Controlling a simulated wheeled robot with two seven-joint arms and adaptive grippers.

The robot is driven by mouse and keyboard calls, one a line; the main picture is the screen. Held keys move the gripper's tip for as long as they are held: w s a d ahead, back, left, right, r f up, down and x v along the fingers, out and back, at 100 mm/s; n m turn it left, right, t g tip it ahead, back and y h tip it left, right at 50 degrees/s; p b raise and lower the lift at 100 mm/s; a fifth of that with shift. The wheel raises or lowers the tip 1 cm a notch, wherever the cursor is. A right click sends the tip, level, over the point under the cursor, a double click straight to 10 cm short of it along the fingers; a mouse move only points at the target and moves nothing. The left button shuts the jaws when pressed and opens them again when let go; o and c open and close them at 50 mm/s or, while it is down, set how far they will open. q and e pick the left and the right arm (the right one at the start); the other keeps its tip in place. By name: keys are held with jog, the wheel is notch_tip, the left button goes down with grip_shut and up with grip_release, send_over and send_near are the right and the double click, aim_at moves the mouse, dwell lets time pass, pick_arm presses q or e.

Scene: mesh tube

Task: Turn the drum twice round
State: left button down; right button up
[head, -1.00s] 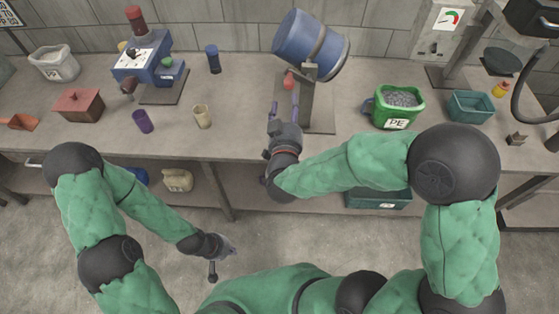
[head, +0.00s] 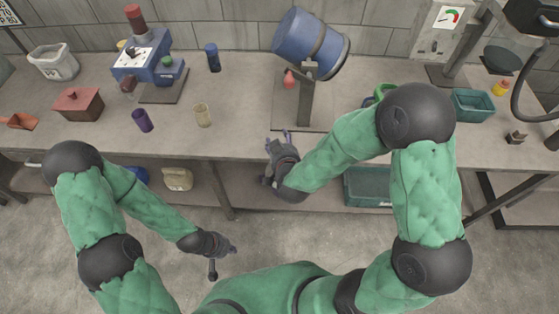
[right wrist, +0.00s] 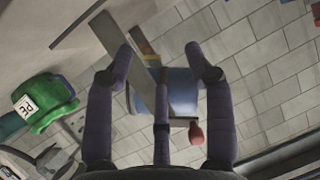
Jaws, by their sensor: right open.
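The blue drum (head: 300,38) sits tilted on a grey stand (head: 306,100) at the back of the bench. A red crank knob (head: 289,79) hangs on its near side, low and left of the post. The drum (right wrist: 180,88) and the red knob (right wrist: 196,133) also show in the right wrist view. My right gripper (head: 279,138) is open and empty at the bench's front edge, apart from the knob. Its spread fingers (right wrist: 160,58) frame the drum and stand in the right wrist view. My left gripper (head: 226,249) is low over the floor, well away from the drum; its jaw state is unclear.
A purple cup (head: 142,121) and a beige cup (head: 203,115) stand left of the stand. The bench between cups and stand is clear.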

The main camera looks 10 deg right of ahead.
notch_tip(320, 180, down, 8)
jog(key=s+g+y, duration=0.1)
jog(key=s+g, duration=0.1)
jog(key=shift+s+a+r+g, duration=0.15)
jog(key=shift+a+r+g, duration=0.05)
jog(key=shift+a+g, duration=0.2)
